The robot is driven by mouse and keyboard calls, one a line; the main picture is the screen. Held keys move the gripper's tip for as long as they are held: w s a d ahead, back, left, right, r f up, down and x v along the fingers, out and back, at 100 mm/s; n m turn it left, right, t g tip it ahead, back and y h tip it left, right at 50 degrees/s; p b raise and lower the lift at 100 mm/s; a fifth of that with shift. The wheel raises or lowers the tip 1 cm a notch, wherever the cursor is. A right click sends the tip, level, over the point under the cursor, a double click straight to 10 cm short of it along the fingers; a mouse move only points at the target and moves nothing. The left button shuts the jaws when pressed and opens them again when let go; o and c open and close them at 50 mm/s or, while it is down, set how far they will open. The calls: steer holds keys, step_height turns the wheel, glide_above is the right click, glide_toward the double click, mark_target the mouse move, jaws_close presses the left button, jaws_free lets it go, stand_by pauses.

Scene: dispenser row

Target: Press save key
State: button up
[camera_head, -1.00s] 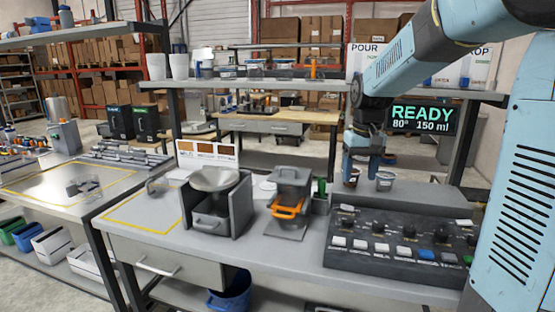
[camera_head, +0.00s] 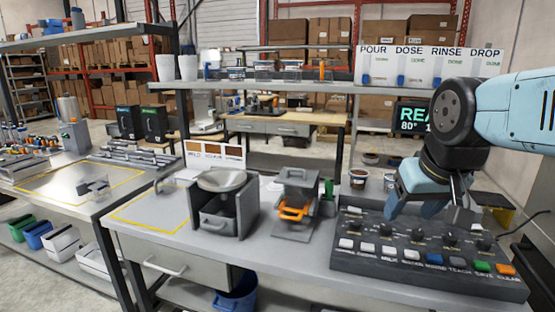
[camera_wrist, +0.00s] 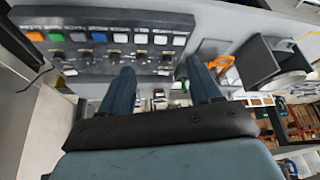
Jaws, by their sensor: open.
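The dark control panel (camera_head: 420,275) lies on the front right of the bench. Its front row holds several white keys, then a blue key, a grey key, the green save key (camera_head: 482,267) and an orange key (camera_head: 505,270). In the wrist view the green save key (camera_wrist: 55,36) sits at upper left, beside the orange key. My gripper (camera_head: 415,210) is over the back of the panel, left of the save key and apart from it. Its two blue fingers, also in the wrist view (camera_wrist: 163,80), are spread with nothing between them.
Knobs (camera_head: 418,236) stand up behind the keys. Cups (camera_head: 358,179) stand behind the panel. A dark-framed unit with a round pan (camera_head: 222,180) and a grey unit with an orange handle (camera_head: 293,211) are to the left. A shelf (camera_head: 280,83) runs above the bench.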

steer(key=shift+s+f, duration=0.25)
steer(key=shift+s, duration=0.45)
